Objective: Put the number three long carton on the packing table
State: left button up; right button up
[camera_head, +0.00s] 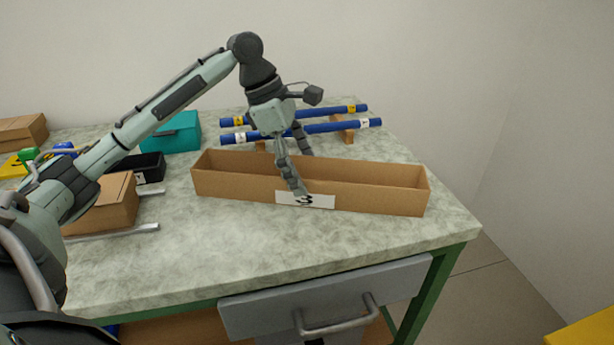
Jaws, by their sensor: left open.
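A long, open-topped brown carton (370,197) lies across the right part of the marble-topped table (215,255). It has a white label (322,201) on its front wall; the dark numeral on it is partly covered by a finger and looks like a 3. My left gripper (305,176) is open over the carton's middle, pointing down. Its near finger is in front of the label, and its far finger is by the back wall. I cannot tell whether either finger touches the cardboard. The carton looks empty where its inside shows. My right gripper is not in view.
Two blue rods (335,128) with labels rest on wooden supports behind the carton. A teal box (175,132), a black bin (150,168) and a brown box (112,207) stand at left. A grey drawer (270,312) is below the front edge. A yellow surface (585,325) shows at lower right.

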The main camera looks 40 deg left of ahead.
pick_arm(q)
jog(key=v, duration=1)
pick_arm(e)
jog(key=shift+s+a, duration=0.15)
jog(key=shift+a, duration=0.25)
